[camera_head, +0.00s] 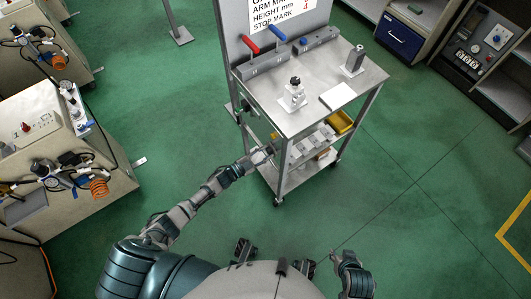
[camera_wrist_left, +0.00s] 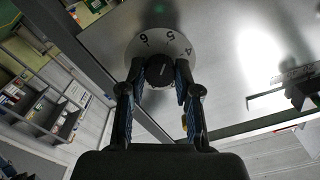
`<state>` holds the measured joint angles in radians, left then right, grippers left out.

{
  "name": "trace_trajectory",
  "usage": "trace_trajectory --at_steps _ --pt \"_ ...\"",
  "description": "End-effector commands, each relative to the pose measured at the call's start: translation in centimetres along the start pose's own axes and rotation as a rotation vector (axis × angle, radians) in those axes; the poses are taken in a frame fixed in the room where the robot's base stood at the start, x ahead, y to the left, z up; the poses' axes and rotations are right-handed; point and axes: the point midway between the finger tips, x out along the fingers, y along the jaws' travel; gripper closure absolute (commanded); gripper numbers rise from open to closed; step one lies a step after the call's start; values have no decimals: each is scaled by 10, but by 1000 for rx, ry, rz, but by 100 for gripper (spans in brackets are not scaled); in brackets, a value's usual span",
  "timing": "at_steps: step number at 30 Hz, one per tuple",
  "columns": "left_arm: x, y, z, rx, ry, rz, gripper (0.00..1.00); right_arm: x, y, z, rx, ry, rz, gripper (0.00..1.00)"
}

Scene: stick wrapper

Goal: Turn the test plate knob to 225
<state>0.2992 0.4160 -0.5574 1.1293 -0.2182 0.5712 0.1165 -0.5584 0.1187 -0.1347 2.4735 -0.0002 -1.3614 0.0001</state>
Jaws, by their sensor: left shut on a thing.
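In the left wrist view, a round black knob (camera_wrist_left: 159,70) sits at the middle of a pale numbered dial (camera_wrist_left: 150,45). The digits 6, 5 and 4 show along the dial's far edge; other marks are hidden or too small to read. The dial is on a flat grey metal plate (camera_wrist_left: 235,50). My left gripper (camera_wrist_left: 160,82) is shut on the knob, one finger on each side. In the head view my left gripper (camera_head: 269,151) is at the cart's near left side, where I cannot make out the knob.
The metal cart (camera_head: 320,110) carries a red lever (camera_head: 250,44), a blue lever (camera_head: 278,32), a white-based fixture (camera_head: 292,95) and a white sheet (camera_head: 338,96). A yellow bin (camera_head: 340,122) sits below. A cluttered bench (camera_head: 70,160) stands left. Green floor is clear at right.

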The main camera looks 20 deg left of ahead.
Motion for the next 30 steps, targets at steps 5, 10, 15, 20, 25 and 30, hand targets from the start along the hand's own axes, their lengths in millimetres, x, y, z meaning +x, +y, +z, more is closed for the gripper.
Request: trace_trajectory --at_steps 5,10,15,20,25,30 --pt "-4 2 8 0 -20 2 66 1 0 0 0 0 0 60" --pt "-3 2 5 1 -14 2 43 0 0 0 0 0 0 60" --pt "-2 2 2 2 -9 1 43 0 -1 0 0 0 -2 60" --pt "-10 2 2 2 -8 2 43 0 -2 2 0 -2 -4 60" --pt "-42 2 4 0 -10 3 43 0 -1 2 0 -1 -3 60" --pt "-81 2 4 0 -11 4 43 0 -1 1 0 0 -2 60"
